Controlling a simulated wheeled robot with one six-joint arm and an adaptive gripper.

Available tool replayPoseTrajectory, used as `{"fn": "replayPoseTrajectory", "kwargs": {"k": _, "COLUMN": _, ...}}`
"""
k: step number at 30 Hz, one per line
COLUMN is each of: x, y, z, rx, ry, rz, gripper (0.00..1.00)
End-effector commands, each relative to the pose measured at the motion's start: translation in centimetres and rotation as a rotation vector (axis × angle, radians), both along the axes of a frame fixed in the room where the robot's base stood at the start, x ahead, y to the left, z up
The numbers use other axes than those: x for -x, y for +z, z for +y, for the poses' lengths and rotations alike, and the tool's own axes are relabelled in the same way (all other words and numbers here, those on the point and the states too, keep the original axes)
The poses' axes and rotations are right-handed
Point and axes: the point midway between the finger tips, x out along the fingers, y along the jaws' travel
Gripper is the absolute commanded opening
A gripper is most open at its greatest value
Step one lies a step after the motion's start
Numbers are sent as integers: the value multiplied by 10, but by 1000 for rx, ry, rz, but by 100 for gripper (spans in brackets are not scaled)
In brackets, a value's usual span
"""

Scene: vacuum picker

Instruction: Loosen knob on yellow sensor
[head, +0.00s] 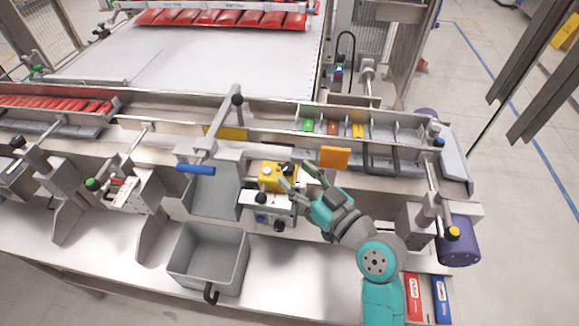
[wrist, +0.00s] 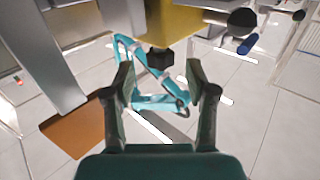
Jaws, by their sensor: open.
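The yellow sensor (head: 277,177) sits on a bracket at the middle of the machine, with a pale round part on its top. In the wrist view the yellow sensor (wrist: 182,22) fills the top centre, and a black knob (wrist: 160,58) sticks out from it. My gripper (head: 299,177) is open just right of the sensor in the head view. In the wrist view my gripper (wrist: 160,74) has its fingers on either side of the knob's line, with visible gaps and nothing held. I cannot tell how far the fingertips are from the knob in depth. The knob is not clear in the head view.
An orange plate (head: 335,158) stands close behind my gripper. A blue-handled lever (head: 195,169) is left of the sensor. Below the sensor is a white unit with a black knob (head: 279,226). An empty grey bin (head: 207,262) stands front left. The steel deck right of the bin is clear.

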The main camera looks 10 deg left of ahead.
Motion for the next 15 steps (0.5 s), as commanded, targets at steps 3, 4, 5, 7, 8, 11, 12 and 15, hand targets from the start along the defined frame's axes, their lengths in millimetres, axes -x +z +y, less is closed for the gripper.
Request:
{"fn": "replayPoseTrajectory", "kwargs": {"k": 3, "x": 18, "y": -1, "z": -20, "rx": -1, "ry": -4, "rz": 2, "gripper": 56}}
{"fn": "replayPoseTrajectory", "kwargs": {"k": 4, "x": 22, "y": -1, "z": -24, "rx": -1, "ry": -4, "rz": 2, "gripper": 56}}
{"fn": "replayPoseTrajectory", "kwargs": {"k": 5, "x": 26, "y": -1, "z": -29, "rx": 0, "ry": -5, "rz": 1, "gripper": 56}}
{"fn": "replayPoseTrajectory", "kwargs": {"k": 7, "x": 35, "y": -1, "z": -38, "rx": -1, "ry": -5, "rz": 2, "gripper": 56}}
{"fn": "replayPoseTrajectory", "kwargs": {"k": 8, "x": 38, "y": 0, "z": -41, "rx": -1, "ry": -4, "rz": 1, "gripper": 56}}
{"fn": "replayPoseTrajectory", "kwargs": {"k": 11, "x": 47, "y": -1, "z": -50, "rx": -1, "ry": -4, "rz": 2, "gripper": 56}}
{"fn": "replayPoseTrajectory", "kwargs": {"k": 12, "x": 49, "y": 0, "z": -52, "rx": -1, "ry": -3, "rz": 1, "gripper": 56}}
{"fn": "replayPoseTrajectory", "kwargs": {"k": 15, "x": 54, "y": 0, "z": -57, "rx": 1, "ry": -2, "rz": 1, "gripper": 56}}
